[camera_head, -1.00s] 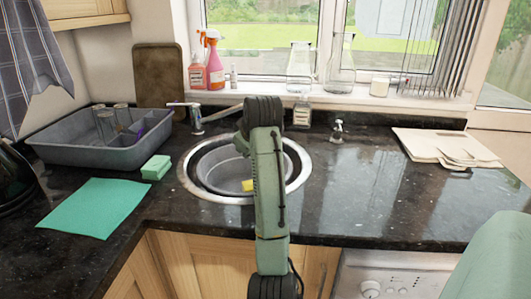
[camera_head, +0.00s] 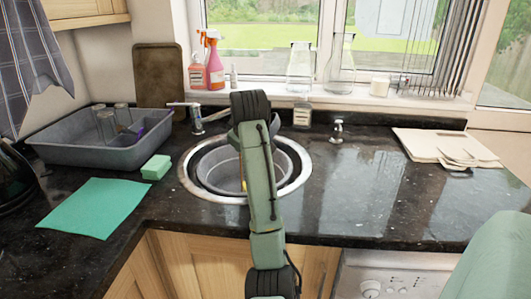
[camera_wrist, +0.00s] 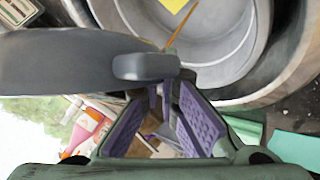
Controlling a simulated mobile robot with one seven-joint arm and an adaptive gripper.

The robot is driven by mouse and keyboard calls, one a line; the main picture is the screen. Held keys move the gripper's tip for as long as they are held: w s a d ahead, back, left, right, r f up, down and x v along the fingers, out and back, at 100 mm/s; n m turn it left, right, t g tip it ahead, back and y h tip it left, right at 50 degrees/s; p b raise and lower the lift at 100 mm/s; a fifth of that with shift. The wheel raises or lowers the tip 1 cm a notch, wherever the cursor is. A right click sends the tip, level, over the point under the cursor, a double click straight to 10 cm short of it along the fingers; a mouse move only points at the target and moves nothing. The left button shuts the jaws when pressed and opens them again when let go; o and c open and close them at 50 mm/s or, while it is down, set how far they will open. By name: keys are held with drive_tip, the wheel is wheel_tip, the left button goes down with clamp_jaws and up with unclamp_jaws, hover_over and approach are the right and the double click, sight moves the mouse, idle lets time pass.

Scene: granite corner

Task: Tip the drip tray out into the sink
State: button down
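The dark grey drip tray (camera_wrist: 70,65) is at the left of the wrist view, seen steeply tilted, with a blunt tab at its right end. My gripper (camera_wrist: 165,88) has its purple-padded fingers at this tab and appears closed on it; the exact contact is hidden. In the head view my arm hides the gripper, and a grey curved edge, probably the tray (camera_head: 233,138), shows beside it over the sink. The round sink (camera_head: 302,183) has a metal rim. A yellow piece (camera_wrist: 174,4) lies in its basin, with a thin orange-brown strip beside it.
A grey dish tub (camera_head: 75,152) with glasses stands left of the sink. A green sponge (camera_head: 156,167) and green cloth (camera_head: 95,207) lie nearby. The tap (camera_head: 197,120) is behind the sink. Bottles and flasks line the sill. The right counter is mostly clear.

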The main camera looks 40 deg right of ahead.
drive_tip(key=shift+r, duration=0.1)
idle(0.3)
drive_tip(key=shift+w, duration=0.1)
drive_tip(key=shift+h, duration=0.3)
drive_tip(key=shift+a+g, duration=0.1)
drive_tip(key=shift+g, duration=0.3)
drive_tip(key=shift+w+r+n, duration=0.1)
drive_tip(key=shift+n, duration=0.2)
drive_tip(key=shift+g+h, duration=0.3)
drive_tip(key=shift+h, duration=0.1)
drive_tip(key=shift+a, duration=0.1)
idle(0.3)
